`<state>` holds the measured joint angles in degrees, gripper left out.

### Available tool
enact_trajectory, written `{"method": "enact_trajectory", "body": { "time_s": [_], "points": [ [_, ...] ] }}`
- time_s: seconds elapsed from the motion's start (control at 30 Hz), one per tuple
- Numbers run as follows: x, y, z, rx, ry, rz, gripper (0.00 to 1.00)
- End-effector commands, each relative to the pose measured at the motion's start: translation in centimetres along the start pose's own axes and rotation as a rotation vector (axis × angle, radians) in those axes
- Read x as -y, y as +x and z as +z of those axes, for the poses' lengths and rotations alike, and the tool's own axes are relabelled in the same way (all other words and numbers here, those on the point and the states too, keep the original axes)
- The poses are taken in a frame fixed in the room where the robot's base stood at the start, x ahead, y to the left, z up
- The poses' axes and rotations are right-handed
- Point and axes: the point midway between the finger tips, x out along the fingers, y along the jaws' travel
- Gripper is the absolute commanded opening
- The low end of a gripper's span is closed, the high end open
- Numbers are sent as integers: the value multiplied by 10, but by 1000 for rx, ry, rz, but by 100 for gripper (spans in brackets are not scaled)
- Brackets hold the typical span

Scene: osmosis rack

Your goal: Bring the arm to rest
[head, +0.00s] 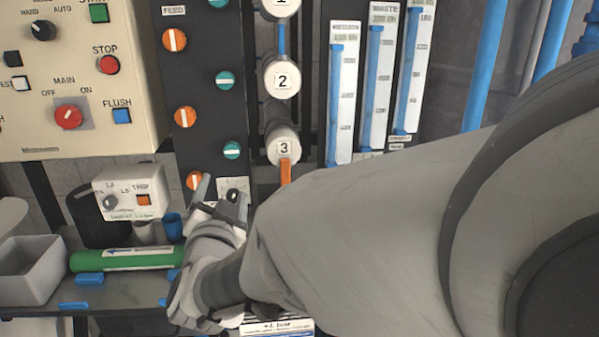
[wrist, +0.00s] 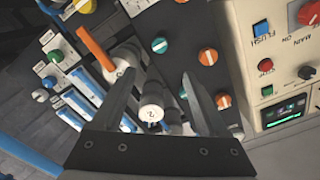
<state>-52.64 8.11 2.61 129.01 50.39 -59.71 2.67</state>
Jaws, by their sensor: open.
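My arm (head: 360,215) reaches in from the right across the head view, in front of the lower rack. My gripper (head: 220,190) is at its far end, by the foot of the dark valve panel (head: 205,100). In the wrist view, the two fingers of my gripper (wrist: 158,74) stand wide apart with nothing held between them. White numbered housings (wrist: 152,110) show behind the gap. In the head view the fingers are small and partly overlap the panel's lower edge, so I cannot tell whether they touch anything.
An orange handle (head: 285,172) hangs below housing 3 (head: 282,147), close to my arm. A small white control box (head: 130,193), a green cylinder (head: 125,258) and a grey bin (head: 30,270) are left of my gripper. Flow tubes (head: 342,95) stand behind my arm.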

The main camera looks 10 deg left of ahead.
Motion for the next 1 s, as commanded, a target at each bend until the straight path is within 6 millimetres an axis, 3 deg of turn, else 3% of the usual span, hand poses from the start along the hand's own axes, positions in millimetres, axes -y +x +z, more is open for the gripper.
{"method": "enact_trajectory", "body": {
  "time_s": [0.33, 0.53, 0.77, 1.0],
  "points": [
    [-1, 0, -2, 6, 0, 0, 76],
    [-17, 5, -24, 100, -16, -11, 76],
    [-58, -12, -57, 300, -102, -10, 76],
    [-120, -64, -81, 514, -235, 70, 76]
  ]
}}
